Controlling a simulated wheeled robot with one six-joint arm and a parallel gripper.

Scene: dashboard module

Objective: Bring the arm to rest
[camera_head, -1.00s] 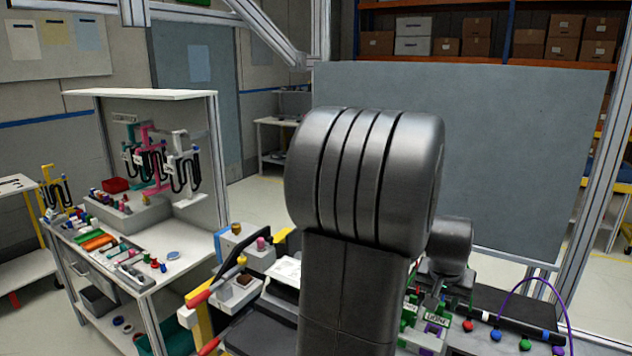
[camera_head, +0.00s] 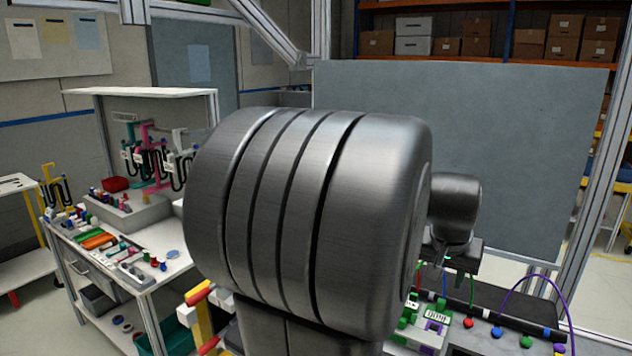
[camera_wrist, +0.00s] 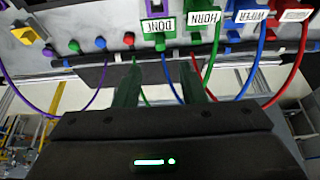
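My arm fills the middle of the head view, its large ridged grey joint close to the camera. My gripper (camera_head: 445,262) hangs at the right behind that joint, above the dashboard module, and is partly hidden. In the wrist view its two dark fingers (camera_wrist: 160,78) stand apart with nothing held between them. The dashboard module (camera_head: 438,322), with green and purple parts and a white label, lies below it. In the wrist view, labels reading DONE (camera_wrist: 160,25), HORN (camera_wrist: 201,18) and WIPER (camera_wrist: 250,15) show beyond the fingertips, apart from them.
Coloured knobs and a purple cable (camera_head: 540,282) lie at the right of the bench. Green, blue and red cables (camera_wrist: 262,60) loop near the fingers in the wrist view. A grey panel (camera_head: 520,150) stands behind. A side table (camera_head: 165,240) with small parts stands at left.

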